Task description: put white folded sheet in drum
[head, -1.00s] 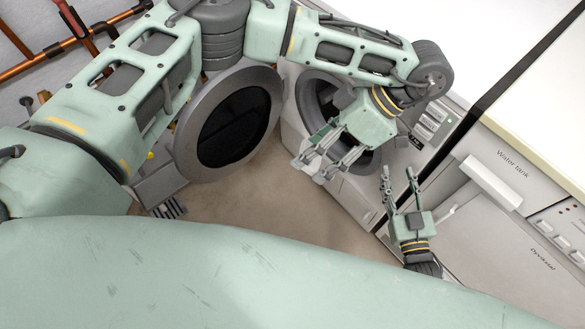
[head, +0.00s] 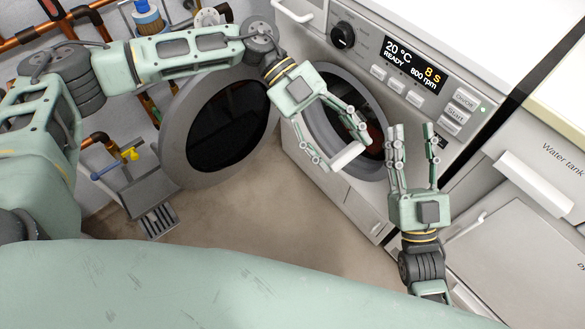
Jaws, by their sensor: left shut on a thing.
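The white folded sheet (head: 349,156) is a small white slab between the fingertips of my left gripper (head: 345,151). My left gripper is shut on it and holds it in front of the washer's open round mouth, near its lower rim. The drum (head: 335,108) is dark inside and partly hidden by the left gripper. Something reddish shows inside it, too small to identify. My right gripper (head: 413,140) is open and empty, pointing up just right of the drum mouth.
The round washer door (head: 228,120) is swung open to the left. The washer's control panel (head: 405,75) is lit above the mouth. A cabinet with a white handle (head: 535,185) stands at right. Copper pipes (head: 88,20) run behind. The brown floor (head: 250,215) is clear.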

